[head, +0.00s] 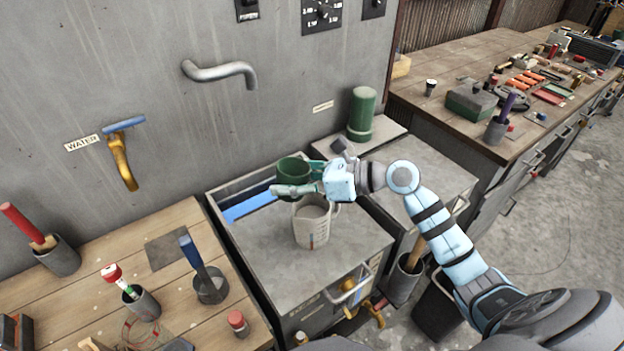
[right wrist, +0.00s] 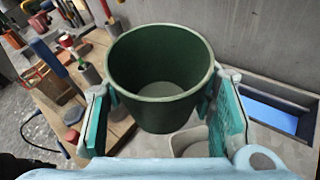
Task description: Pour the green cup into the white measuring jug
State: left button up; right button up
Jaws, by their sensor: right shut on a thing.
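The green cup (head: 292,169) is held by my right gripper (head: 300,180), whose fingers are closed on its sides. In the right wrist view the cup (right wrist: 160,75) sits between the two teal finger pads, roughly upright, and its pale inner bottom shows. The white measuring jug (head: 313,228) stands on the grey cabinet top just below the gripper, with grey contents visible at its mouth. The cup is above and slightly left of the jug's mouth in the head view. Part of the jug's rim (right wrist: 190,143) shows behind the cup in the right wrist view. My left gripper is not seen.
A sink with blue water (head: 248,207) lies behind the jug. A green cylinder (head: 361,113) stands on the cabinet at the back right. A wooden bench (head: 185,240) with tool pots is at left. A faucet (head: 222,73) juts from the wall above.

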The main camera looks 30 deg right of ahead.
jog(key=shift+d+f+p, duration=0.1)
jog(key=shift+p, duration=0.3)
jog(key=shift+w+d+f+n+h+p, duration=0.1)
jog(key=shift+d+f+n+h+p, duration=0.15)
jog(key=shift+n+h, duration=0.35)
jog(key=shift+f, duration=0.1)
notch_tip(320, 180, up, 3)
jog(key=shift+r+p, duration=0.1)
jog(key=shift+p, duration=1.05)
